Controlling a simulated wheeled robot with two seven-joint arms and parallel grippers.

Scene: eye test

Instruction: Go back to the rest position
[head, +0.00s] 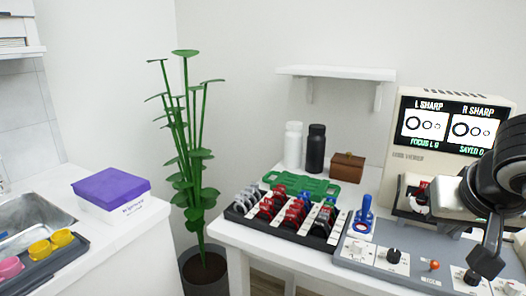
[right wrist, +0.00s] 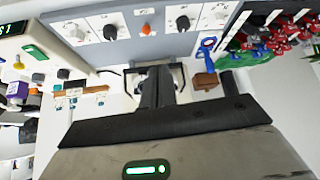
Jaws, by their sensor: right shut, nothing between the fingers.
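My right gripper (head: 486,258) hangs at the right edge of the head view, in front of the grey control panel (head: 375,254) and the lens viewer. Its dark fingers also show in the right wrist view (right wrist: 158,86), closed together with nothing between them. The beige lens viewer (head: 404,135) has a lit screen (head: 455,127) reading L SHARP and R SHARP above two sets of rings. Part of the viewer and panel is hidden behind my right arm. My left gripper is not in view.
A plant (head: 196,165) fills the gap leftward.

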